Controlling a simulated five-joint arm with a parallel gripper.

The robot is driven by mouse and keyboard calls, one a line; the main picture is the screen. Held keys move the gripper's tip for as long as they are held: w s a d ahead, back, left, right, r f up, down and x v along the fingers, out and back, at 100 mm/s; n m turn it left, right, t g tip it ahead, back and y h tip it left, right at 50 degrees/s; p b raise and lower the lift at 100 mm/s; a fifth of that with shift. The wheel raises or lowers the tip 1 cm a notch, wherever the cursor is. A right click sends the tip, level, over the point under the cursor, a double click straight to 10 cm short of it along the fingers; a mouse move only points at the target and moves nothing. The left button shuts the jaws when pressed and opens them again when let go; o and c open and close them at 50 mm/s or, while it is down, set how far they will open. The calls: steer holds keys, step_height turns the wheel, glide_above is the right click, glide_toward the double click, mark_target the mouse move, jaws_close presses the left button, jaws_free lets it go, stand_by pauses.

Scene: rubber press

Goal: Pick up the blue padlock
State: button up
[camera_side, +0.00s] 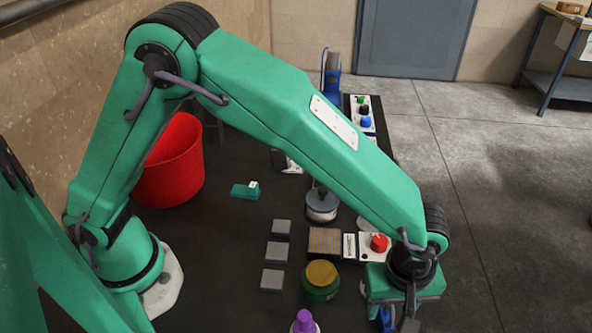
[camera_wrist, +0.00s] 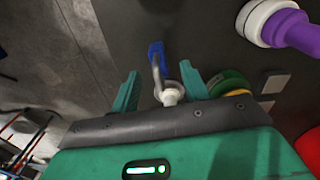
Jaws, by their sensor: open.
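The blue padlock (camera_wrist: 155,47) shows in the wrist view just beyond my fingertips, with a grey shackle curving towards me. In the side view a small blue part (camera_side: 386,318) shows low under my gripper, mostly hidden and near the picture's bottom edge. My gripper (camera_wrist: 160,84) is open, with its two green fingers on either side of the shackle's line. I see no finger contact with the padlock. A white round post (camera_wrist: 171,97) stands between the fingers, close to the shackle; I cannot tell whether they touch.
A green jar with a yellow lid (camera_side: 321,280) and a purple-topped item (camera_side: 304,322) stand left of my gripper. A red knob panel (camera_side: 379,243) is behind it. Several grey blocks (camera_side: 274,251) and a red bucket (camera_side: 172,165) are farther left. Open floor lies to the right.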

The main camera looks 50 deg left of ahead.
mark_target(387, 318)
steer(key=shift+f, duration=2.6)
jaws_close()
steer(key=shift+r, duration=5.05)
steer(key=shift+w, duration=0.1)
